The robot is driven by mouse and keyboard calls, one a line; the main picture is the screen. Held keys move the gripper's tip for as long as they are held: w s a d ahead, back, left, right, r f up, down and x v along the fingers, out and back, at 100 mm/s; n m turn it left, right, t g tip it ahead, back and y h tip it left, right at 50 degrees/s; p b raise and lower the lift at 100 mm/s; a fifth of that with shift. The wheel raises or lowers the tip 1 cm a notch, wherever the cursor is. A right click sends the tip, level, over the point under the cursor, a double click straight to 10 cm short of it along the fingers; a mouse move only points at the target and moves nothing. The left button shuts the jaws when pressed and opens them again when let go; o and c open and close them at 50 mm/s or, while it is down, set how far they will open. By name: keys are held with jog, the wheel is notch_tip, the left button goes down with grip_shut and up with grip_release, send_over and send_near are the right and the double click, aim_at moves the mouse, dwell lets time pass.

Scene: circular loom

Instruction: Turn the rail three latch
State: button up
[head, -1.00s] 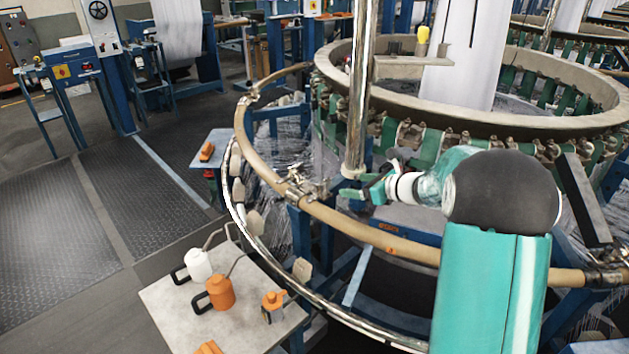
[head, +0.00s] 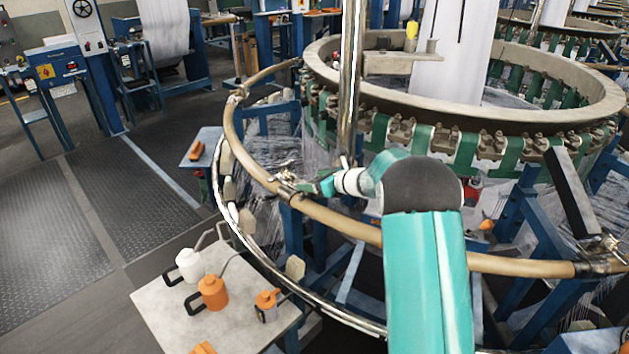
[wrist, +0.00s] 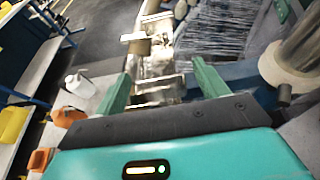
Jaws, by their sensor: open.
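A metal latch (head: 287,186) joins the tan wooden rail (head: 340,222) of the loom, just left of my gripper (head: 312,189) in the head view. In the wrist view the latch (wrist: 158,66) is a pale metal fitting with a plate and a block, lying ahead of and between the fingers. My gripper (wrist: 161,86) is open, its two green fingers apart on either side of the near part of the latch. I cannot tell whether the fingers touch it. No number shows on the latch. The head view partly hides it behind the gripper.
A vertical chrome post (head: 349,90) stands close behind my gripper. A small table (head: 165,300) with white and orange oil cans is at the lower left. Another rail fitting (head: 602,262) is at the far right. The walkway (head: 60,225) at left is clear.

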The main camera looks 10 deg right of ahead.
jog(key=shift+w, duration=0.1)
jog(key=shift+a, duration=0.1)
jog(key=c, duration=1.4)
